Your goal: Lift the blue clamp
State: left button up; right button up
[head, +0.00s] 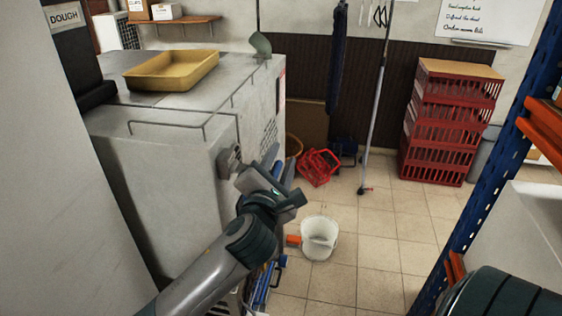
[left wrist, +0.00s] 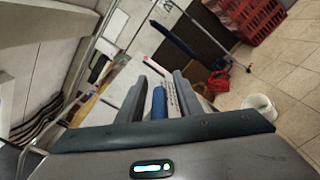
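A blue upright piece, which looks like part of the blue clamp (left wrist: 159,104), shows between the two fingers of my left gripper (left wrist: 163,84) in the left wrist view. The fingers stand apart, with a gap visible beside the blue piece, so the gripper looks open around or just short of it. In the head view my left gripper (head: 279,168) is close to the right-hand edge of the grey metal cabinet (head: 170,165). There the clamp is hidden behind the gripper and I cannot make it out. My right gripper is out of view.
A yellow tray (head: 172,70) lies on the cabinet top. A white bucket (head: 319,240), a red basket (head: 317,168) and stacked red crates (head: 449,125) stand on the tiled floor. A blue rack post (head: 490,165) rises at right. The middle floor is mostly clear.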

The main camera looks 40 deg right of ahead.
pick_arm(q)
grip_shut()
jog(key=shift+r+n, duration=0.3)
jog(key=shift+n, duration=0.1)
jog(key=shift+w+a+r+n+p, duration=0.15)
jog(key=shift+w+a+r+n, duration=0.1)
jog(key=shift+r+n, duration=0.7)
jog(key=shift+w+a+r+n+p, duration=0.2)
jog(key=shift+r+n, duration=0.45)
jog(key=shift+n, duration=0.55)
jog(key=shift+w+a+r+n+p, duration=0.15)
jog(key=shift+w+a+r+n, duration=0.1)
jog(key=shift+r+n, duration=0.7)
jog(key=shift+f, duration=0.15)
grip_release()
